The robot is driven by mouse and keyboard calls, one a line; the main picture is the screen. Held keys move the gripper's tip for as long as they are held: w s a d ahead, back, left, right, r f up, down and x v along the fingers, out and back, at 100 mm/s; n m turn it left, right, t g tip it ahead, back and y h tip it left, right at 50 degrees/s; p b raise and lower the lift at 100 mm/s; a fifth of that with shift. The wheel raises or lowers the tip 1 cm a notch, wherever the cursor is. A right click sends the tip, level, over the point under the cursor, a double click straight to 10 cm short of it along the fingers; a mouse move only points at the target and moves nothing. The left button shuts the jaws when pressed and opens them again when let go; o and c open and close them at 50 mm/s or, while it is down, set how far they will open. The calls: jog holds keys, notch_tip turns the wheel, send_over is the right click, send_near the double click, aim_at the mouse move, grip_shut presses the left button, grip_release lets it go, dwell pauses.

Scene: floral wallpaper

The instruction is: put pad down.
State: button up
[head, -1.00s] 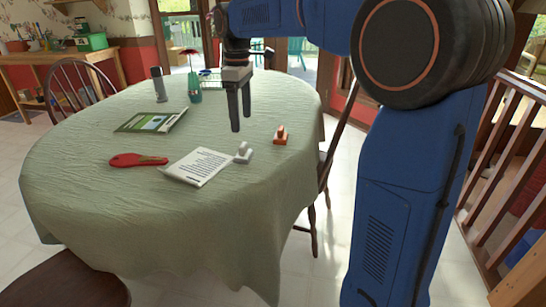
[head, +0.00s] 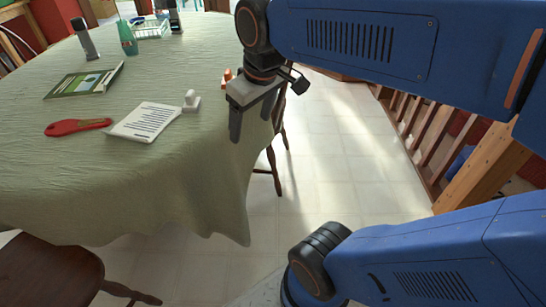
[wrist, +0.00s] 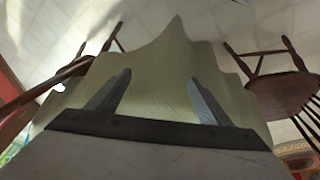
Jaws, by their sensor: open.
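The pad (head: 145,121), a white sheet-like block with printed lines, lies flat on the green-clothed table (head: 150,190) in the head view. A white stamp-like piece (head: 191,101) stands against or beside its right corner. My gripper (head: 251,128) is open and empty, pointing down by the table's right edge, to the right of the pad and apart from it. In the wrist view, my open gripper (wrist: 160,77) has only cloth between its fingers, and the pad is not seen there.
A red paddle-shaped thing (head: 78,126) and a green booklet (head: 84,81) lie left of the pad. An orange piece (head: 227,76) is partly hidden behind my gripper. A green bottle (head: 127,38) and wire basket (head: 151,29) stand farther back. Chairs (head: 60,270) surround the table.

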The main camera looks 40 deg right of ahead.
jog(key=s+d+f+m+t, duration=0.1)
jog(key=s+f+m, duration=0.1)
jog(key=s+f, duration=0.4)
jog(key=shift+s+f+m, duration=0.4)
jog(key=shift+s, duration=0.35)
jog(key=shift+o, duration=0.6)
jog(key=shift+r, duration=0.1)
notch_tip(320, 180, up, 19)
jog(key=m+g, duration=0.5)
jog(key=m, duration=2)
send_over(189, 93)
jog(key=f, duration=1)
jog(key=shift+w+f, duration=0.2)
jog(key=shift+w, duration=0.15)
jog(key=shift+s+f, duration=0.15)
jog(key=shift+f, duration=1.35)
jog(key=shift+s+f, duration=0.1)
jog(key=shift+f, duration=1.35)
